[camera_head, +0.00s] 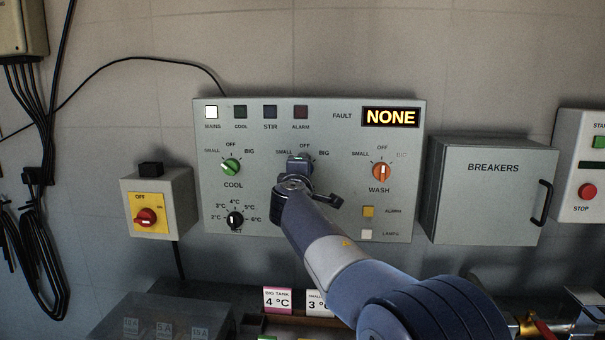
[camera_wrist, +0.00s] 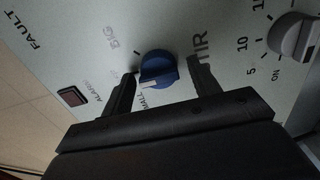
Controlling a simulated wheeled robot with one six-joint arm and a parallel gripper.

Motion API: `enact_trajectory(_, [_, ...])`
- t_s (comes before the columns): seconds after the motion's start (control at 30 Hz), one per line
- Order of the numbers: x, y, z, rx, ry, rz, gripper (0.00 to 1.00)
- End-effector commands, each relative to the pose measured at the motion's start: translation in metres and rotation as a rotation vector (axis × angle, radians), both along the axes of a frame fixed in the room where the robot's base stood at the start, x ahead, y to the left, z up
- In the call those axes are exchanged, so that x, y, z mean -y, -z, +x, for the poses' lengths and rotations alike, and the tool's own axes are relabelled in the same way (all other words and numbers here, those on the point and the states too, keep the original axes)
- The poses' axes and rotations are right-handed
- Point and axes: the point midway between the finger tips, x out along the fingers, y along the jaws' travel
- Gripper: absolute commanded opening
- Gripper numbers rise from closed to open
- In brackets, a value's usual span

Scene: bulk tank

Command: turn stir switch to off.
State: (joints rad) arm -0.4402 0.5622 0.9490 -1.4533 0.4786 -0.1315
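In the wrist view, the stir switch is a round blue knob (camera_wrist: 157,70) on a pale panel, with a white pointer mark on its lower side, near the partly hidden SMALL label. The BIG label is above left of it, and the STIR label is partly hidden at its right. My gripper (camera_wrist: 164,72) is open, one finger on each side of the knob, with a gap visible at the right finger; whether the left finger touches is unclear. In the head view, my gripper (camera_head: 299,165) covers the stir knob at the middle of the control panel (camera_head: 270,226).
The green cool knob (camera_head: 231,167) is left of my gripper, and the orange wash knob (camera_head: 381,171) is right. The black temperature dial (camera_head: 235,220) is lower left. A breaker box (camera_head: 488,200) stands out at right, and a yellow switch box (camera_head: 150,215) at left. The fault display (camera_head: 390,117) reads NONE.

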Motion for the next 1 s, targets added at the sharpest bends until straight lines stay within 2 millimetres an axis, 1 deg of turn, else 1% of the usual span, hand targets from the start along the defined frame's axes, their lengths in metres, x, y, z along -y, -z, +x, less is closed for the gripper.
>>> enact_trajectory(0.23, [0.000,0.000,0.000,0.001,-0.001,0.000,0.60])
enact_trajectory(0.37, [-0.001,0.000,-0.007,0.001,-0.002,0.001,0.60])
enact_trajectory(0.47, [-0.002,0.001,-0.020,0.002,-0.003,0.001,0.60])
enact_trajectory(0.8, [-0.003,0.001,-0.080,0.001,-0.003,0.001,0.60])
enact_trajectory(0.9, [-0.004,0.000,-0.094,0.001,-0.002,0.001,0.60])
enact_trajectory(1.0, [-0.004,0.001,-0.102,0.000,-0.002,0.000,0.60])
